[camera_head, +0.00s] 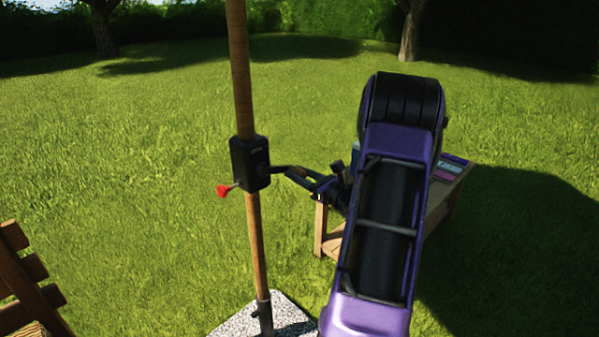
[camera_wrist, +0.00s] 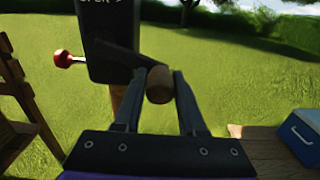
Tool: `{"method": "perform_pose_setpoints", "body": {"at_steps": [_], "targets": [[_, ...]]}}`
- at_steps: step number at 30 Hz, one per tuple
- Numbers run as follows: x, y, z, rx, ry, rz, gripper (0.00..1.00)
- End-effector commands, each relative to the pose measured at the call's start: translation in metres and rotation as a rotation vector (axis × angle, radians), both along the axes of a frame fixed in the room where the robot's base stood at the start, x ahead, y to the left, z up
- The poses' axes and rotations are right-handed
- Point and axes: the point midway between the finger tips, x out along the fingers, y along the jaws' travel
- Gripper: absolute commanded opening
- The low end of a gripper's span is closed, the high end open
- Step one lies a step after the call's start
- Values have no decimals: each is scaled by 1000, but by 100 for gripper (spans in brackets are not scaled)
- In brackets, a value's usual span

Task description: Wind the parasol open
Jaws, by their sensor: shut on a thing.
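The parasol's wooden pole (camera_head: 241,75) stands upright in the head view. A black crank housing (camera_head: 248,163) is fixed around it, and in the wrist view the housing (camera_wrist: 109,45) carries partly cut-off white lettering. A red knob (camera_head: 223,190) sticks out of the housing's left side; it also shows in the wrist view (camera_wrist: 63,59). A dark crank arm (camera_wrist: 120,54) reaches right from the housing to a wooden handle (camera_wrist: 159,87). My gripper (camera_head: 293,173) is shut on this handle, one finger on each side. The parasol's canopy is out of view.
A small wooden table (camera_head: 321,232) stands right of the pole, partly hidden by my arm, with a blue box (camera_wrist: 301,136) on it. A speckled base slab (camera_head: 283,312) lies at the pole's foot. A wooden chair (camera_head: 22,275) is at the left edge. Open lawn lies beyond.

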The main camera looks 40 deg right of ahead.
Motion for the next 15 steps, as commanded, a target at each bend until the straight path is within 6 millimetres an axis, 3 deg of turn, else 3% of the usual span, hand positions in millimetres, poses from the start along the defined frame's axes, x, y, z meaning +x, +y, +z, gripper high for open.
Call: {"method": "perform_pose_setpoints", "body": {"at_steps": [1, 15], "targets": [[-1, 1, -13, 3, 4, -1, 0], [-4, 39, -50, 6, 8, 2, 0]]}}
